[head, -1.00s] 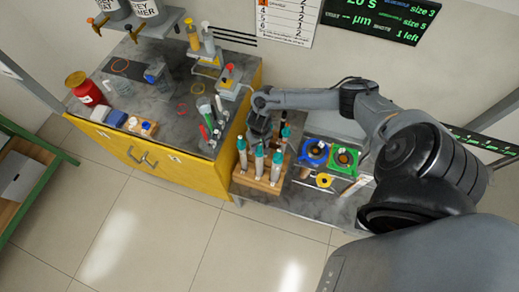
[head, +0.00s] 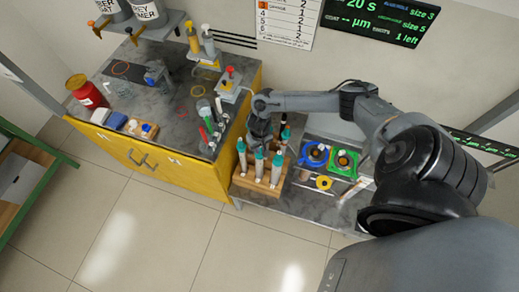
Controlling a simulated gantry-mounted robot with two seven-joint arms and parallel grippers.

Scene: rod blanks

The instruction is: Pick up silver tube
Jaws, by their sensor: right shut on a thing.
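A wooden rack (head: 256,191) stands at the front of the low grey bench, right of the yellow cabinet. Several pale, silvery tubes with teal caps stand upright in it, such as the front middle tube (head: 259,170). My right gripper (head: 262,139) points down over the rear of the rack, among the tubes. It is shut on a tube there, mostly hidden by the gripper and the front tubes. I cannot tell whether that tube is lifted. My left gripper is out of view.
Blue (head: 314,154) and green (head: 344,162) fixtures stand right of the rack, with a yellow ring (head: 323,183) in front. The yellow cabinet (head: 175,166) on the left carries bottles, a red jar (head: 80,88) and small tools. The floor in front is clear.

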